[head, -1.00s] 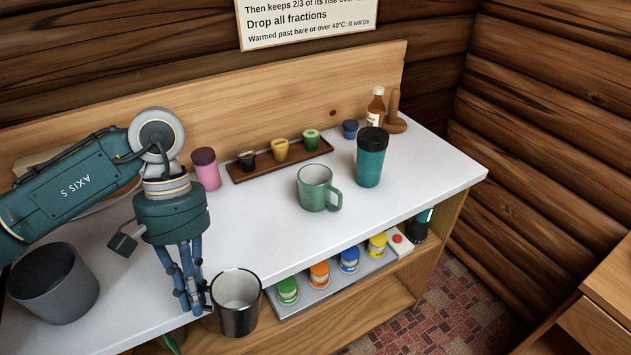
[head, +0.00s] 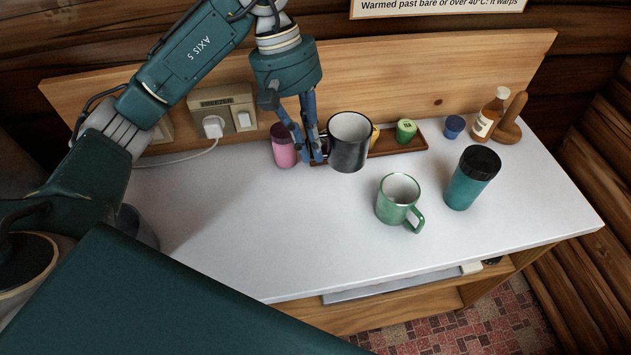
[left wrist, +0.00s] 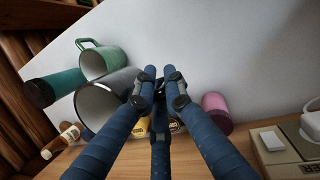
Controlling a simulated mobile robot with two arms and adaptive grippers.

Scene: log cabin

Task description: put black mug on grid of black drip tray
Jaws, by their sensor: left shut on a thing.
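The black mug (head: 349,148), dark and shiny outside with a pale inside, is held upright over the back of the white counter, in front of the brown tray. My left gripper (head: 316,150) is shut on its handle side, at the mug's left. In the left wrist view the mug (left wrist: 108,92) lies left of the blue fingers (left wrist: 162,88), which hide its handle. I cannot make out a black drip tray or its grid in either view now. My right gripper is not in view.
A green mug (head: 396,203) and a teal tumbler (head: 466,186) stand to the right. A pink jar (head: 283,152) is just left of the gripper. The counter (head: 270,215) is clear at middle and left.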

